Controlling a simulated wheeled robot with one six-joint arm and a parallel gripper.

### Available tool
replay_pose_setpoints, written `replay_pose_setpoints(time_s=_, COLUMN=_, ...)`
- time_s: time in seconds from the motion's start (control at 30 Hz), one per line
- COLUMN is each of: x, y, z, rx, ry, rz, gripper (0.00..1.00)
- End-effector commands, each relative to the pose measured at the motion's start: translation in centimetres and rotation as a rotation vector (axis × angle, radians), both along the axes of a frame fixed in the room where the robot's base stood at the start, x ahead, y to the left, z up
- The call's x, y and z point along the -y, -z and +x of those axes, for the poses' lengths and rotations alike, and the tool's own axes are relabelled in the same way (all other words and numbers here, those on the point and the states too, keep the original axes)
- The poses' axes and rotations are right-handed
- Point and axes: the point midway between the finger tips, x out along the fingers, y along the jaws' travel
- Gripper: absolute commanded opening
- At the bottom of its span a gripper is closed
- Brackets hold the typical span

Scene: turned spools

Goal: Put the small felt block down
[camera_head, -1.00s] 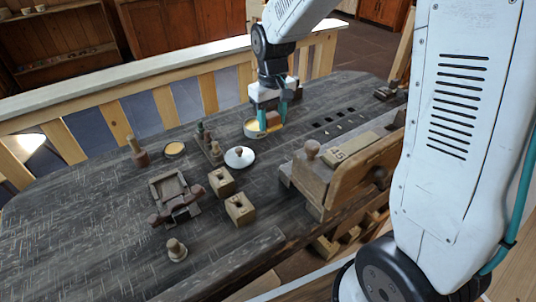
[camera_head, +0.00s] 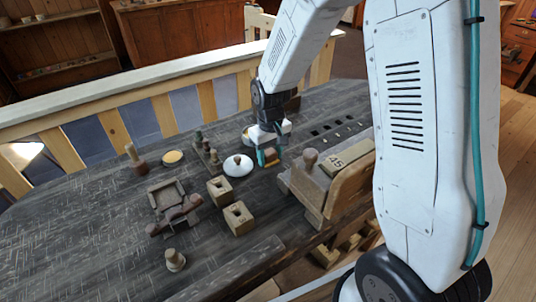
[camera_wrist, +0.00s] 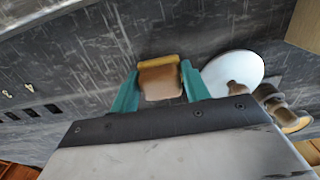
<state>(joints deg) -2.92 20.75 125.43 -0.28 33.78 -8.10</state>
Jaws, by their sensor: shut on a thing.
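The small felt block (camera_head: 270,156) is a brown block with a yellow felt layer. My gripper (camera_head: 269,159) is shut on it, with one teal finger on each side. In the wrist view the block (camera_wrist: 160,82) sits between the fingertips (camera_wrist: 160,72), its yellow layer (camera_wrist: 157,61) on the far side. It is close over the dark tabletop (camera_wrist: 90,50); I cannot tell whether it touches.
A white knobbed lid (camera_head: 238,166) lies just left of my gripper. A round tin (camera_head: 248,133) stands behind it. Two wooden blocks with holes (camera_head: 220,190) are nearer. A wooden bench piece marked 45 (camera_head: 340,165) stands to the right. Dark table holes lie behind right.

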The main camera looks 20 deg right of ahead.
Motion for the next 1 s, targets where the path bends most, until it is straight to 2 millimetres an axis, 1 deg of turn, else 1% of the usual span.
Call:
replay_pose_setpoints(time_s=0.07, x=0.0, y=0.2, z=0.0, rx=-0.001, ry=0.000, rz=0.000, gripper=0.21)
replay_pose_setpoints(time_s=0.1, x=0.0, y=0.3, z=0.0, rx=-0.001, ry=0.000, rz=0.000, gripper=0.52)
replay_pose_setpoints(time_s=0.17, x=0.0, y=0.2, z=0.0, rx=-0.001, ry=0.000, rz=0.000, gripper=0.68)
replay_pose_setpoints(time_s=0.43, x=0.0, y=0.2, z=0.0, rx=0.000, ry=0.000, rz=0.000, gripper=0.68)
replay_pose_setpoints(time_s=0.57, x=0.0, y=-0.6, z=0.1, rx=0.002, ry=0.000, rz=0.000, gripper=0.68)
replay_pose_setpoints(time_s=0.67, x=0.0, y=-2.2, z=0.1, rx=0.005, ry=0.000, rz=0.000, gripper=0.68)
replay_pose_setpoints(time_s=0.9, x=0.0, y=-7.5, z=0.1, rx=0.005, ry=0.000, rz=0.000, gripper=0.68)
replay_pose_setpoints(time_s=1.0, x=0.0, y=-9.3, z=0.1, rx=0.004, ry=0.000, rz=0.000, gripper=0.68)
